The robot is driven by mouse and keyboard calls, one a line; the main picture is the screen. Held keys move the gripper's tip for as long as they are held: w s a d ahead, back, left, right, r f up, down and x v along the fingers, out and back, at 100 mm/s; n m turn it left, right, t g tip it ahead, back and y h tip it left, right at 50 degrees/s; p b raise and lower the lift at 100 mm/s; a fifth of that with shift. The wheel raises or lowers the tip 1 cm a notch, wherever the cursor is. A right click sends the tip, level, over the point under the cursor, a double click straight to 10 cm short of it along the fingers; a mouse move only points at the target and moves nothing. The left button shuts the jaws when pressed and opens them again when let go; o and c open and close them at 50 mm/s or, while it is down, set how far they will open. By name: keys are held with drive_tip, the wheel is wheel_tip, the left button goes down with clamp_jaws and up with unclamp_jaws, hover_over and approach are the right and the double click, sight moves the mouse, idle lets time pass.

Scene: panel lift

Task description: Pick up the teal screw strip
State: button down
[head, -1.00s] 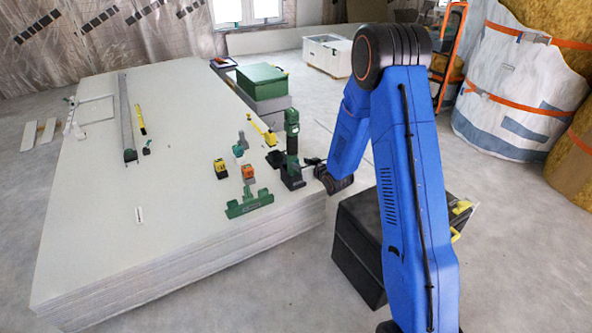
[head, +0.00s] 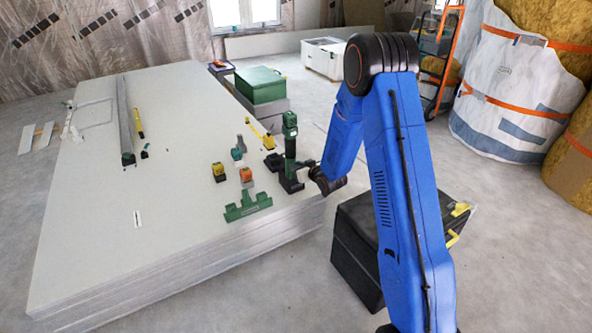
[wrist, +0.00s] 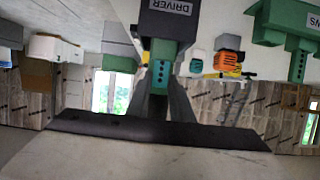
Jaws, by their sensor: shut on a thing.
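A narrow teal screw strip (wrist: 161,66) with a row of dark dots stands in line with the dark block marked DRIVER (wrist: 170,20) in the wrist view. My gripper (wrist: 163,91) is shut, its grey fingers closing on the teal strip. Whether the strip touches the driver cannot be told. In the head view the green driver (head: 290,133) stands upright at the panel stack's right edge, beside my wrist; the strip cannot be picked out there. A green rack (head: 247,207) lies to its left; another dotted green piece (wrist: 298,65) shows at the rack in the wrist view.
An orange tool (head: 246,174), a yellow tool (head: 218,171) and a teal item (head: 237,153) lie near the driver on the panel stack (head: 180,190). A dark box (head: 355,240) stands on the floor to the right. The stack's left half has free room.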

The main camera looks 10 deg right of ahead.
drive_tip(key=r, duration=0.7)
drive_tip(key=shift+s+d+r, duration=0.1)
drive_tip(key=shift+s, duration=0.2)
drive_tip(key=s+d, duration=0.2)
drive_tip(key=s, duration=0.6)
drive_tip(key=s+d, duration=0.3)
drive_tip(key=s, duration=0.5)
drive_tip(key=shift+s+d, duration=0.15)
drive_tip(key=shift+s, duration=0.15)
drive_tip(key=shift+r, duration=0.2)
